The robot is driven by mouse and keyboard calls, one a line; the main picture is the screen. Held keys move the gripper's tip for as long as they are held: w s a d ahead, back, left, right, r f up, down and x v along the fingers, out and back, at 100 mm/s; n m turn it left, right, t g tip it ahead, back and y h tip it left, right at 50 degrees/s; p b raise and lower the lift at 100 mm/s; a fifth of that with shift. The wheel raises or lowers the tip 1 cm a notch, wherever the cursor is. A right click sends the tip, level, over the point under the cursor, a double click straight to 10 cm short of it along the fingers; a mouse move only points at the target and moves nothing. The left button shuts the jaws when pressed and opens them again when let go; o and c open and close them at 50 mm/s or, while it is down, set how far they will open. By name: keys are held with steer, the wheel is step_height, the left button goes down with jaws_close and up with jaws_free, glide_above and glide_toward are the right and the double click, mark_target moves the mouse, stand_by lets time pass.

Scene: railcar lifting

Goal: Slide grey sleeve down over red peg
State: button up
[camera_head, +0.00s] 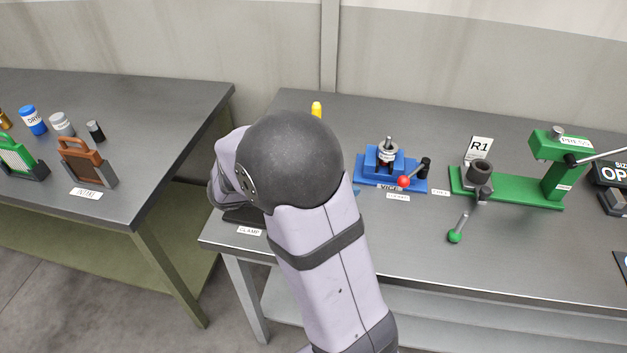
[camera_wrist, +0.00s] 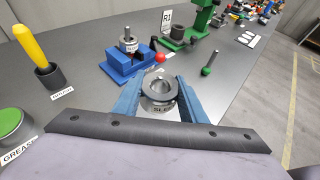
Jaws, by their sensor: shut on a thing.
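My gripper (camera_wrist: 159,92) shows in the wrist view with its two blue fingers closed on the grey sleeve (camera_wrist: 162,97). The sleeve is a short metal ring with an open, dark bore facing the camera. A white label with partly covered lettering shows just below it. Whether the sleeve touches the bench cannot be told. In the head view my arm hides the gripper and the sleeve.
A blue vice (camera_head: 391,170) with a red-knobbed handle holds a metal part. Right of it stands a green press (camera_head: 553,170) with a dark cup on its base. A yellow tool (camera_wrist: 32,50) stands in a black holder. A green-topped grease tin (camera_wrist: 12,125) is at left.

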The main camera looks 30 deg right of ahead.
steer(key=s+d+r+m+g+p, duration=0.1)
steer(key=s+d+r+p, duration=0.1)
steer(key=d+p, duration=0.3)
steer(key=s+d+r+m+g+y+p, duration=0.1)
steer(key=s+d+r+m+g+p, duration=0.15)
steer(key=d, duration=0.45)
steer(key=s+d+r+g+p, duration=0.1)
steer(key=s+d+r+p, duration=0.2)
steer(key=d, duration=0.3)
steer(key=w+d+n+t, duration=0.1)
steer(key=w+n+t, duration=0.1)
steer(key=w, duration=0.3)
steer(key=w+d+n+t, duration=0.1)
steer(key=w+d+t, duration=0.1)
steer(key=w, duration=0.3)
steer(key=w+d+n+t+h, duration=0.1)
steer(key=w+d+n+t, duration=0.1)
steer(key=w, duration=0.3)
steer(key=shift+w+f+n+t, duration=0.2)
steer(key=shift+w+n+t, duration=0.15)
steer(key=shift+t, duration=0.2)
steer(key=shift+s, duration=0.1)
steer(key=shift+f, duration=0.15)
steer(key=shift+f+b, duration=1.1)
steer(key=shift+f, duration=0.85)
steer(key=shift+f+b, duration=0.6)
steer(key=shift+b, duration=0.1)
